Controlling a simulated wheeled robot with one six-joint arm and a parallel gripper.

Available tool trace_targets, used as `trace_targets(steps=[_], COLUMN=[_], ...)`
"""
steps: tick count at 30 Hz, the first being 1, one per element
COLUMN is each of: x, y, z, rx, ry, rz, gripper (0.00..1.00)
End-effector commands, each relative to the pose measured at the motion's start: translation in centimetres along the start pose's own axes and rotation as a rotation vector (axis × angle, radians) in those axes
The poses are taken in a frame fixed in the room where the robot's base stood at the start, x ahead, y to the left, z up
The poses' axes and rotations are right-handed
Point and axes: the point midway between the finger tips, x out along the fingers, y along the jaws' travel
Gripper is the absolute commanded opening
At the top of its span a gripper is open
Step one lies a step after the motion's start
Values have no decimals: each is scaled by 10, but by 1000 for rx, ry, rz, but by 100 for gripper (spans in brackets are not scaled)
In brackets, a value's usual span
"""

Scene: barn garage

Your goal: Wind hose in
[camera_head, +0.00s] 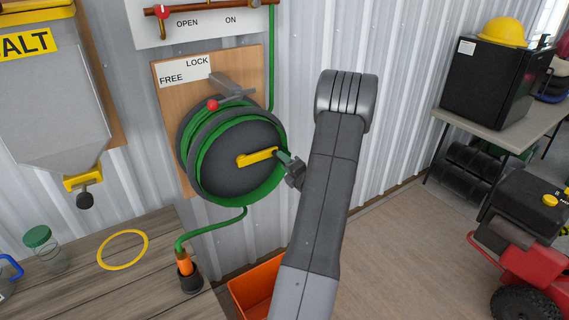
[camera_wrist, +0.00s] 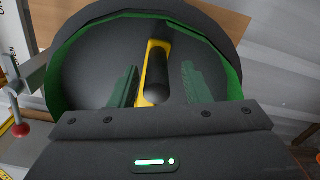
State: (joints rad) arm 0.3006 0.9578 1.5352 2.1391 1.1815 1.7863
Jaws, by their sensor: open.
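The hose reel (camera_head: 222,155) is a dark drum with green hose (camera_head: 199,150) around it, mounted on a wooden board. A yellow crank (camera_head: 256,157) crosses its face and also shows in the wrist view (camera_wrist: 153,66), with a dark knob (camera_wrist: 157,93). My gripper (camera_head: 286,158) is at the crank's right end. In the wrist view its open green fingers (camera_wrist: 158,82) stand either side of the knob, with gaps; contact is not visible. A lever with a red knob (camera_head: 212,104) sits above the reel, below the FREE/LOCK label (camera_head: 184,71). The hose ends at an orange nozzle (camera_head: 184,262).
The nozzle is upright in a dark holder (camera_head: 191,282) at the wooden bench's (camera_head: 130,285) edge. An orange bin (camera_head: 252,285) is below. A salt hopper (camera_head: 50,100) hangs left. Floor at right is partly clear beside a red machine (camera_head: 520,260).

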Motion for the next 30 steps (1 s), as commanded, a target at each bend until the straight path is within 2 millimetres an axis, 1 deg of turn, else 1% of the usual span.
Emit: trace_targets(steps=[5,12,15,18,23,30], x=[-31,-88,-106,-120,-131,-133], y=[-2,-3,-2,-2,-1,-1], z=[1,1,0,0,0,0], rx=[0,1,2,1,1,1], ry=[-5,-6,-5,-3,-1,0], rz=[-2,-3,-2,-1,-2,-1], gripper=[43,43,43,43,43,43])
